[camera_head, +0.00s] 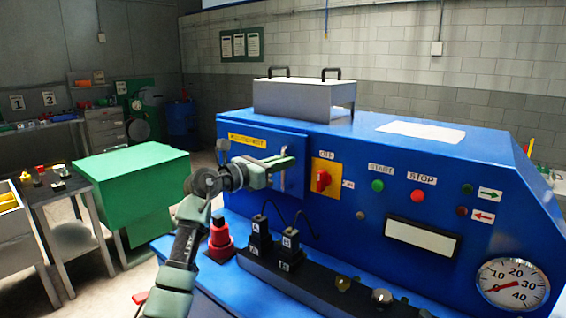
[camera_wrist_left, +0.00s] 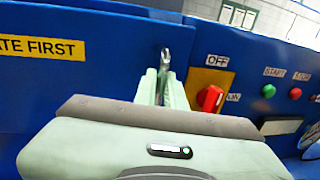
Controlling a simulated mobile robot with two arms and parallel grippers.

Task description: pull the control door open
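The control door (camera_head: 238,128) is a blue panel at the left of the machine's front, with a yellow label (camera_head: 247,141) at its top. The label also shows in the left wrist view (camera_wrist_left: 42,47). The door looks closed or nearly so. A metal door handle (camera_wrist_left: 165,57) stands near its right edge. My left gripper (camera_head: 287,163) is at this handle. In the left wrist view its fingers (camera_wrist_left: 163,82) are close together with the handle between their tips, seemingly gripped. The fingers hide the handle's lower part. My right gripper is not in view.
Right of the door is a red rotary switch (camera_head: 323,180) on a yellow plate, then a green button (camera_head: 377,186) and a red button (camera_head: 417,196). Black connectors (camera_head: 260,240) and a red knob (camera_head: 219,238) stand on the ledge below. A green box (camera_head: 135,185) stands left.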

